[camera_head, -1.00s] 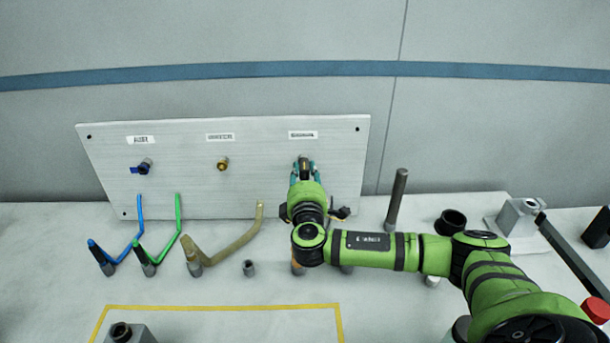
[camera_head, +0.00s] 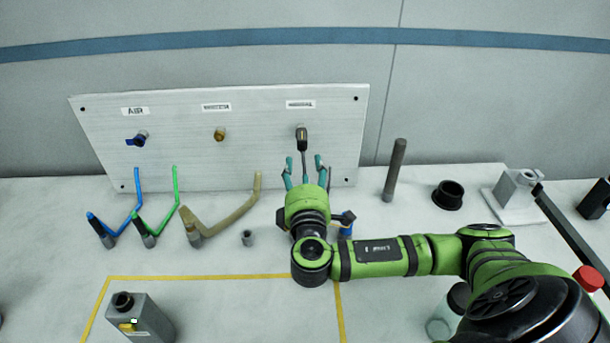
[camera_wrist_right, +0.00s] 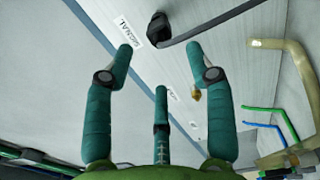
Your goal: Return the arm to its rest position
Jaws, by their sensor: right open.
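My right arm reaches in from the right. Its three-fingered right gripper (camera_head: 304,165) is open and empty, a little in front of and below the black plug (camera_head: 301,138) under the right-hand label of the panel (camera_head: 180,170). The plug sits at the panel with a dark cable hanging down behind the fingers. In the right wrist view the spread fingers (camera_wrist_right: 165,70) have nothing between them, and the black plug (camera_wrist_right: 158,30) is beyond them beside the SIGNAL label (camera_wrist_right: 130,22). My left gripper is not in view.
Blue (camera_head: 138,205), green (camera_head: 176,195) and beige (camera_head: 235,215) hoses stand left of the arm. A dark upright post (camera_head: 395,170), a black ring (camera_head: 448,195) and a grey block (camera_head: 515,190) stand right. A grey box (camera_head: 145,318) is front left, inside yellow tape (camera_head: 230,277).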

